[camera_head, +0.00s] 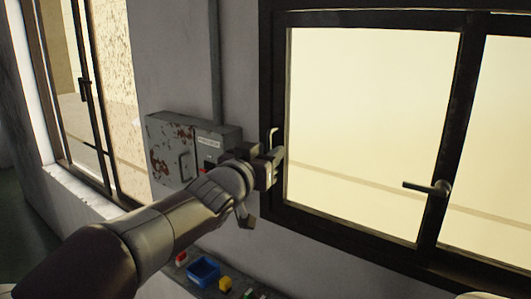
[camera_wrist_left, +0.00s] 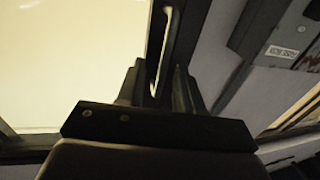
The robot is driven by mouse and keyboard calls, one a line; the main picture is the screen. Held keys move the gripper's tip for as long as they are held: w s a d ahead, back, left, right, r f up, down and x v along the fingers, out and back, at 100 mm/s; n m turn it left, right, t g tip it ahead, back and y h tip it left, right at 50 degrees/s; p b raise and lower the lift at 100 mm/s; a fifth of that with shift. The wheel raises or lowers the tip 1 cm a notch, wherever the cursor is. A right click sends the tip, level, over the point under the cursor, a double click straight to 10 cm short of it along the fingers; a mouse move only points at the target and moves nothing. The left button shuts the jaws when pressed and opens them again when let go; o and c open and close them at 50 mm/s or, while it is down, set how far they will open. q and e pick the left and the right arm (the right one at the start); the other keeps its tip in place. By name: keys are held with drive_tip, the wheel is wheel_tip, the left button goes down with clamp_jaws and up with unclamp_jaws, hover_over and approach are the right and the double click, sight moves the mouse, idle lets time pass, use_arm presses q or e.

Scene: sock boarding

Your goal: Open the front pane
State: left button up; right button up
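The front pane (camera_head: 370,110) is a large pale window in a dark frame, seen in the head view. It looks closed in its frame. A small light-edged handle (camera_head: 273,136) stands on the frame's left side, and another dark handle (camera_head: 428,187) is on the upright bar at right. My left gripper (camera_head: 273,165) is at the lower end of the left handle. In the left wrist view, its two fingers (camera_wrist_left: 160,92) sit close on both sides of that handle (camera_wrist_left: 157,65), with a narrow gap. The handle's lower end is partly hidden. My right gripper is not in view.
A rusty grey electrical box (camera_head: 180,152) is on the wall left of my gripper. Below my forearm are a blue bin (camera_head: 203,270) and small coloured items. Another window (camera_head: 112,90) is on the left wall.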

use_arm(q)
drive_tip(key=shift+w+f, duration=0.2)
drive_tip(key=shift+w, duration=0.2)
clamp_jaws()
idle(0.9)
